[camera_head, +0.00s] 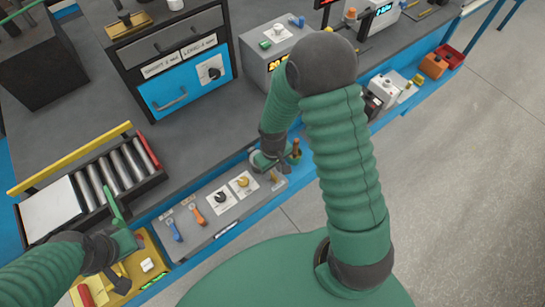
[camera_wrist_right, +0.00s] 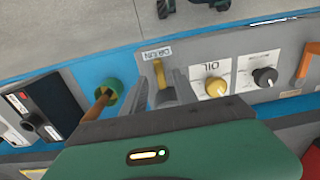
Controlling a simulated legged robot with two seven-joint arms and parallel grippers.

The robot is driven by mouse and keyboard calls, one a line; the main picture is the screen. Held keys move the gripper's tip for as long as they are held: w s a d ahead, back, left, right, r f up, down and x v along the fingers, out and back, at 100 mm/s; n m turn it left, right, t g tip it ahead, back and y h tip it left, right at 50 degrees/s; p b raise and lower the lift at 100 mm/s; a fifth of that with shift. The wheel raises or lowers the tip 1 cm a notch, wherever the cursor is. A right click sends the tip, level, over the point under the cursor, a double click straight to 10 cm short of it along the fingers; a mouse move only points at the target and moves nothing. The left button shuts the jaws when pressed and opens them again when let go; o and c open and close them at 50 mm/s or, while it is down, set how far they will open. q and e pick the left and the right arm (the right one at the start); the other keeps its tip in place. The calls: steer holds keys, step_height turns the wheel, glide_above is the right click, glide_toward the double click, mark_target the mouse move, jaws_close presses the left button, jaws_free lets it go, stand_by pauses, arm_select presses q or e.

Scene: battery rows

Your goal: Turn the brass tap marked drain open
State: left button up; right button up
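The brass tap (camera_wrist_right: 160,75) stands on a grey panel (camera_wrist_right: 230,62), beside a small white label (camera_wrist_right: 157,53) that reads DRAIN upside down in the right wrist view. The tap also shows in the head view (camera_head: 274,176), at the right end of the panel. My right gripper (camera_wrist_right: 160,88) is open over it, with one finger on each side of the tap's handle. Whether either finger touches it I cannot tell. In the head view my right gripper (camera_head: 272,163) partly covers this end of the panel.
On the same panel are a yellow OIL knob (camera_wrist_right: 216,90), a black knob (camera_wrist_right: 265,76), an orange lever (camera_head: 198,215) and a blue lever (camera_head: 174,230). A green cup with a brown rod (camera_wrist_right: 104,96) stands close beside my right gripper. A roller tray (camera_head: 115,170) lies further left.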

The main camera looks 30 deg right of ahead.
mark_target(273, 174)
step_height(273, 174, up, 15)
steer(key=p, duration=0.1)
steer(key=shift+f, duration=0.2)
